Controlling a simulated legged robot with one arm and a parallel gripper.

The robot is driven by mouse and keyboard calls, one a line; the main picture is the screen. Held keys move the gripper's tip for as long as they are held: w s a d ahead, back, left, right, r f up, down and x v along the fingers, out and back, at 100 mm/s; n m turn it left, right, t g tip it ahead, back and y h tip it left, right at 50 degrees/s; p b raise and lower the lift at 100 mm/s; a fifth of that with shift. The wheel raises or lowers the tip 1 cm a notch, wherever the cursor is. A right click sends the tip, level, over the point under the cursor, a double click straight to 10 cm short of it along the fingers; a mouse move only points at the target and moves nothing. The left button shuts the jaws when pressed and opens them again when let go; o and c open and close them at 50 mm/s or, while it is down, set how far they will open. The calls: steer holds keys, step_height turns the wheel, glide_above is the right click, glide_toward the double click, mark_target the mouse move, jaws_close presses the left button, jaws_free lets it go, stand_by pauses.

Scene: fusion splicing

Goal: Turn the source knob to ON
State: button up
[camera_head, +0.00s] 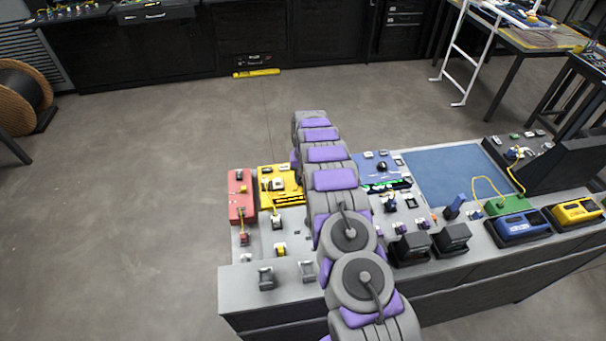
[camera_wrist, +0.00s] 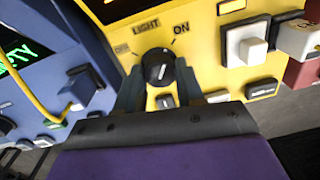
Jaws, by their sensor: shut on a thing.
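The source knob (camera_wrist: 158,67) is a round black knob on a yellow panel (camera_wrist: 207,62), seen in the wrist view. The word LIGHT is printed above it, OFF to its upper left and ON to its upper right. A pale mark shows on the knob, but I cannot tell clearly which label it points to. My gripper (camera_wrist: 160,84) has one dark finger on each side of the knob and is shut on it. In the head view the yellow unit (camera_head: 267,173) stands on the bench, left of my arm. My gripper is hidden there behind my arm.
A blue unit (camera_wrist: 65,65) with a green display and a yellow cable is left of the yellow panel. White plugs (camera_wrist: 247,46) sit at its right. In the head view a red box (camera_head: 241,200) stands left of the yellow unit and a blue mat (camera_head: 450,172) lies right.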

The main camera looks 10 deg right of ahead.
steer(key=shift+w+r+m+p, duration=0.1)
steer(key=shift+m+p, duration=0.2)
steer(key=shift+m, duration=0.8)
steer(key=o, duration=1)
steer(key=shift+o, duration=0.2)
step_height(320, 180, up, 17)
steer(key=p, duration=0.1)
steer(key=shift+d, duration=0.15)
